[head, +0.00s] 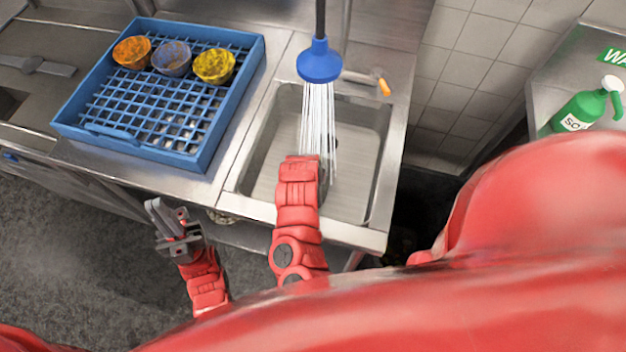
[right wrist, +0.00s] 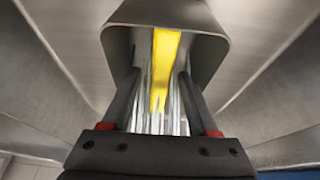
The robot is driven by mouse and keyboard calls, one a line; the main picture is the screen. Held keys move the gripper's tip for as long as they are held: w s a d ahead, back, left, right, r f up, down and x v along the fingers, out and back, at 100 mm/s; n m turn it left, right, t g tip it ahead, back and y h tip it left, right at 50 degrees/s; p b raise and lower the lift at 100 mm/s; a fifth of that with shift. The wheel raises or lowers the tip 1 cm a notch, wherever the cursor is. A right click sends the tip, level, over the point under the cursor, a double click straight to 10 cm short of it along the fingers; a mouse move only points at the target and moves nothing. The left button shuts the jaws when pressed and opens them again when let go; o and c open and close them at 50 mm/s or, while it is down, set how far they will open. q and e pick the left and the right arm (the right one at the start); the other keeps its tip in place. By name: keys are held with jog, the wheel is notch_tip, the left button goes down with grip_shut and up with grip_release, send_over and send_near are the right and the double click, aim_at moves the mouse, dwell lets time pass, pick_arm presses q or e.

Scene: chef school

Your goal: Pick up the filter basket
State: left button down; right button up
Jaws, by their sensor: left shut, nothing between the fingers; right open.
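My right arm reaches over the sink (head: 258,165), and its gripper is mostly hidden behind the forearm in the head view. In the right wrist view my right gripper (right wrist: 159,78) is open. Its fingers point at a grey metal, box-like part (right wrist: 165,14) with rounded corners and a yellow strip inside. This may be the filter basket; I cannot tell for certain, nor whether the fingers touch it. White water streams show between the fingers. My left gripper (head: 158,210) is shut and empty, left of the sink, in front of the counter edge.
A blue sprayer head (head: 319,62) pours water into the sink. A blue dish rack (head: 190,30) with an orange, a grey-blue and a yellow bowl stands left of it. A green soap bottle (head: 582,112) stands at the far right.

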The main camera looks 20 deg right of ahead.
jog(key=shift+f, duration=0.2)
dwell(0.3)
grip_shut()
